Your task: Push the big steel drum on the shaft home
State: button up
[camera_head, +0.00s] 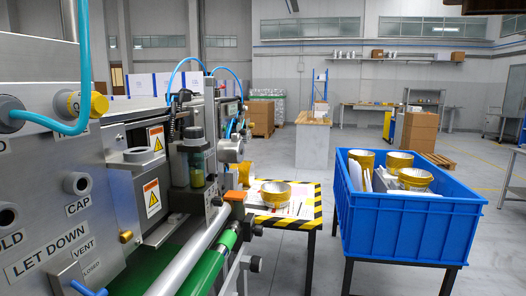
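The machine (60,180) fills the left side of the head view. A long bare steel roller (190,256) slants down along its front, beside a green roller (222,246). A short round steel part (231,150) sticks out of the machine's far end. I cannot tell which of these, if any, is the big drum on the shaft, nor how far on it sits. My gripper is not in this view.
A table with a black-and-yellow striped edge (317,208) stands beyond the rollers and bears a gold-and-steel cup (276,193). A blue crate (403,227) at right holds several gold-banded parts. Blue hoses (84,70) arch over the machine.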

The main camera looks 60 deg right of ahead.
aim_at(228, 150)
jog(key=z, duration=1.2)
